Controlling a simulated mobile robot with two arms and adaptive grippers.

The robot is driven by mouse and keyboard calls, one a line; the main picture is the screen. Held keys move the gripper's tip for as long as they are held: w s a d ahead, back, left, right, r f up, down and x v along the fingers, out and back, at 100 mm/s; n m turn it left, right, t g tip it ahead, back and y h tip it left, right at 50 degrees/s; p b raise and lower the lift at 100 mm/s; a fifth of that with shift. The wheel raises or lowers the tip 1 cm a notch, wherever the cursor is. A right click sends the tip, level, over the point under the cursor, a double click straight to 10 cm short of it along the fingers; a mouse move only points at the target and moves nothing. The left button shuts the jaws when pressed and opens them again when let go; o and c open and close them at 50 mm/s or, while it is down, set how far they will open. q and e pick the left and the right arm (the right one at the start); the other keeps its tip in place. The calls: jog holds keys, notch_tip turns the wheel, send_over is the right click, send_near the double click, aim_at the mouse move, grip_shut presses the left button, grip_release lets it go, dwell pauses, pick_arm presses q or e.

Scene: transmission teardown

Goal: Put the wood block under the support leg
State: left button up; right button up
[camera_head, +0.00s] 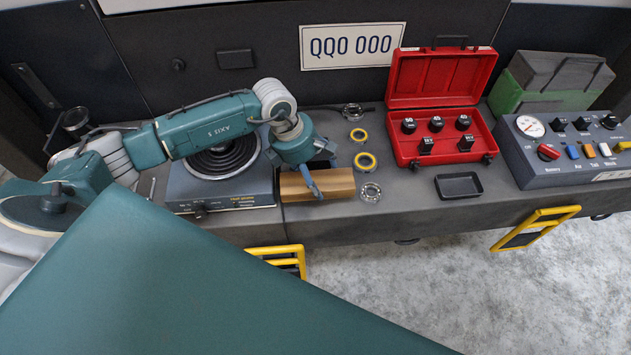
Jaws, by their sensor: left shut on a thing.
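The wood block (338,183) is a brown block on the grey bench shelf, right of the grey-blue heater unit. My left gripper (312,182) reaches over it from the left and is shut on it, with one finger in front of the block's near side. The gripper hides part of the block's top, and I cannot tell whether the block is lifted off the shelf. My right gripper is not in view. I cannot make out a support leg for certain.
The heater unit (222,196) with a coiled top stands left of the block. Yellow rings (366,161) and a metal bearing (371,192) lie right of it. An open red case (400,150), a small black tray (459,186) and a control panel (560,180) stand further right. Yellow steps (535,228) hang below.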

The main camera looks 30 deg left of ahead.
pick_arm(q)
jog(key=shift+f, duration=2.05)
jog(key=o, duration=1.1)
jog(key=shift+f, duration=0.2)
jog(key=shift+c, duration=0.2)
jog(key=o, duration=0.4)
jog(key=shift+o, duration=0.2)
jog(key=shift+r, duration=0.2)
